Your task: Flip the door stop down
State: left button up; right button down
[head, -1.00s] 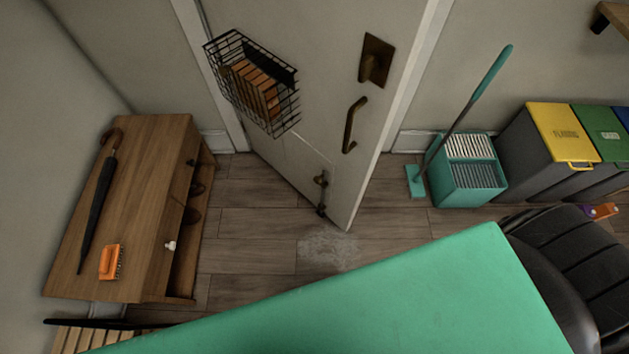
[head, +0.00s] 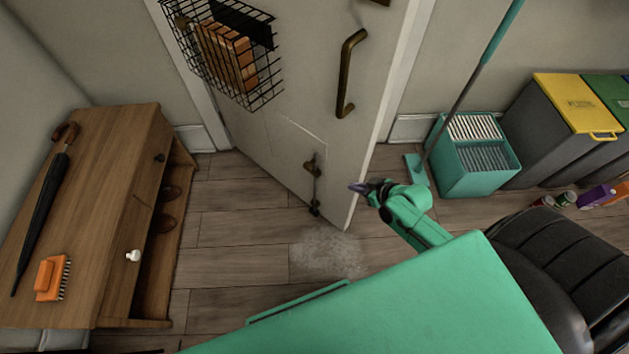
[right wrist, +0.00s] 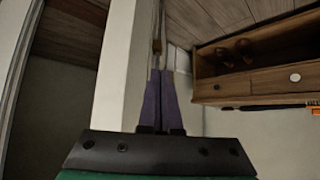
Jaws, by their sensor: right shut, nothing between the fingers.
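The door stop (head: 313,185) is a dark bronze piece on the lower part of the open door (head: 290,60), near its free edge. Its lower end is close to the floor. My right gripper (head: 356,187) is to the right of the door stop, by the door's free edge, and apart from the stop. Its purple fingers are shut and empty; they also show in the right wrist view (right wrist: 159,100), beside the door's pale edge. A small brown part of the stop shows beyond the fingertips there. My left gripper is not in view.
A wooden cabinet (head: 118,180) with an umbrella and an orange brush stands at left. A wire basket (head: 222,52) hangs on the door. At right are a teal mop bucket (head: 470,155), bins (head: 555,125) and a black seat (head: 550,255).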

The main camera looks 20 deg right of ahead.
aim_at(308, 166)
pick_arm(q)
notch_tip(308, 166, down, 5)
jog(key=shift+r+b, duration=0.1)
jog(key=shift+b, duration=1.15)
pick_arm(e)
jog(key=w+a+r+n+t+y, duration=0.1)
jog(key=w+a+r+t+y, duration=0.1)
jog(key=r, duration=0.4)
jog(key=shift+w+a+n+y, duration=0.35)
jog(key=shift+w+a, duration=0.35)
jog(key=shift+w, duration=0.4)
jog(key=shift+f, duration=0.1)
